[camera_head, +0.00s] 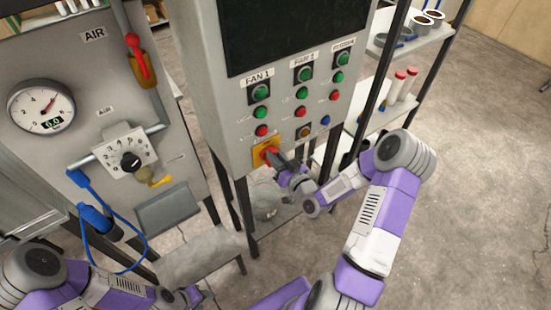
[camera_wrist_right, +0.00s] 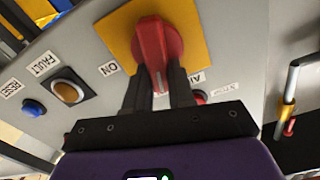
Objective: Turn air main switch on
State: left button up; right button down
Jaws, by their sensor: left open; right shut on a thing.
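The air main switch is a red rotary knob (camera_wrist_right: 153,36) on a yellow square plate (camera_wrist_right: 190,22). It sits low on the grey control panel (camera_head: 215,90); the plate (camera_head: 259,153) shows in the head view too. My right gripper (camera_head: 276,158) is shut on the red knob. In the right wrist view its two dark fingers (camera_wrist_right: 160,80) grip the knob from both sides. An ON label (camera_wrist_right: 108,68) is beside the plate; another label is partly hidden by a finger. My left gripper (camera_head: 190,296) is open and empty at the bottom of the head view, away from the panel.
Green and red buttons (camera_head: 261,92) in columns sit above the switch. An amber button (camera_wrist_right: 68,92) and a blue button (camera_wrist_right: 33,108) are beside it. The AIR panel at left carries a gauge (camera_head: 41,106) and a red-handled valve (camera_head: 137,55). Open floor (camera_head: 470,180) is at right.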

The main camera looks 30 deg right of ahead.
jog(key=shift+w+d+f+m+b, duration=0.15)
jog(key=shift+d+f+m, duration=0.1)
jog(key=shift+m, duration=2.2)
jog(key=shift+s+d+f+m+b, duration=0.1)
jog(key=shift+d+f+m+b, duration=0.15)
jog(key=shift+m, duration=2.25)
jog(key=shift+w+d+f+m+b, duration=0.1)
jog(key=shift+d+f+m, duration=0.15)
jog(key=shift+m, duration=2.2)
jog(key=c, duration=1.2)
grip_release()
jog(key=shift+o, duration=1.2)
jog(key=shift+f, duration=0.15)
jog(key=s, duration=0.7)
jog(key=shift+s+d, duration=0.25)
